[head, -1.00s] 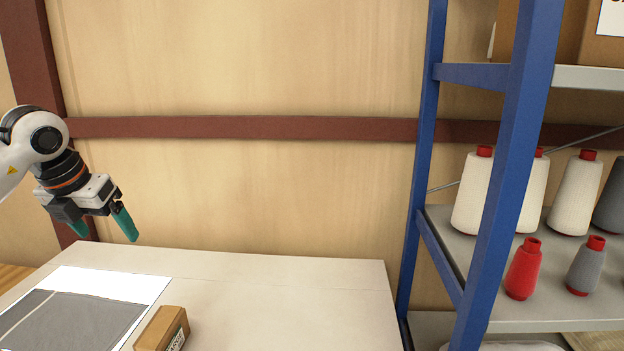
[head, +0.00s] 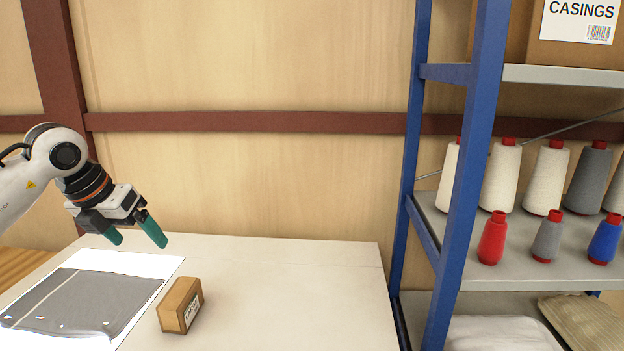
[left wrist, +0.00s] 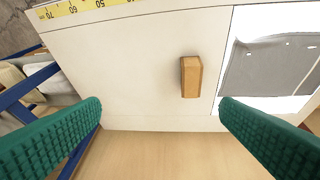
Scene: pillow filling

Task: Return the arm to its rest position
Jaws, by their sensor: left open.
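My left gripper (head: 138,236) is open and empty in the head view, its two green fingers pointing down and to the right. It hangs in the air above the far left part of the white table (head: 290,300). In the left wrist view its green fingers (left wrist: 160,135) are wide apart with nothing between them. My right gripper is in neither view.
A brown box (head: 180,306) stands on the table beside a grey fabric piece (head: 85,302) on a bright white panel (head: 125,262). A blue-framed shelf (head: 465,160) with thread cones and a casings carton (head: 580,40) stands at right. The table's middle is clear.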

